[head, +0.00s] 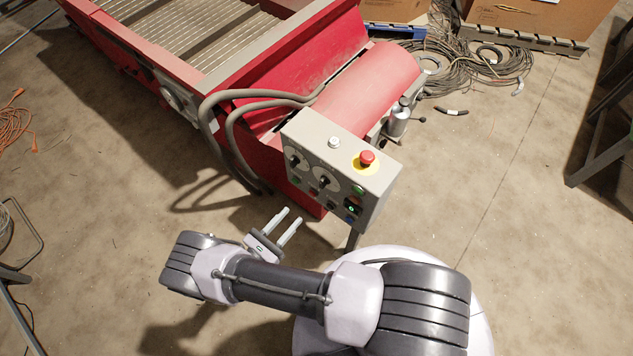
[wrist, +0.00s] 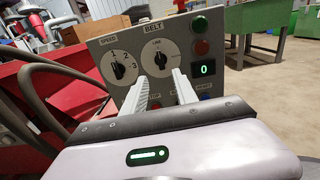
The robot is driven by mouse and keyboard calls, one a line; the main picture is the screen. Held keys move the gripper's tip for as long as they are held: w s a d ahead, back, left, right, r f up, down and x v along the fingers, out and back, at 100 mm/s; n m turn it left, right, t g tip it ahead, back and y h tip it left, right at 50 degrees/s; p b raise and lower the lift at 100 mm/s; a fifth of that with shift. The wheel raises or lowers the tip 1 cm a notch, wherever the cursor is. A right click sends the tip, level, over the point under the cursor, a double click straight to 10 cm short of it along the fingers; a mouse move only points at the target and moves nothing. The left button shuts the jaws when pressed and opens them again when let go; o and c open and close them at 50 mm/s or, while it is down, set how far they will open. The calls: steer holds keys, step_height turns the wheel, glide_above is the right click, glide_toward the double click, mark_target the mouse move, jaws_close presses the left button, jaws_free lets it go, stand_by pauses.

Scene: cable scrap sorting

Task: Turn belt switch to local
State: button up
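The grey control box (head: 313,133) stands at the end of the red conveyor; its front panel (wrist: 101,92) faces my gripper in the wrist view. The black belt switch (wrist: 160,60) sits on a white round dial under the label BELT, and it also shows in the head view (head: 323,182).
A red emergency stop (head: 367,157) and a white button (head: 334,142) are on top of the box. Green (wrist: 199,25) and red (wrist: 202,47) buttons and a display reading 0 (wrist: 204,68) are at the panel's right. Thick grey hoses (head: 232,97) loop at its left.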

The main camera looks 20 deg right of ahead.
mark_target(321, 184)
steer(key=b+x, duration=0.1)
steer(key=x, duration=1.3)
jaws_close()
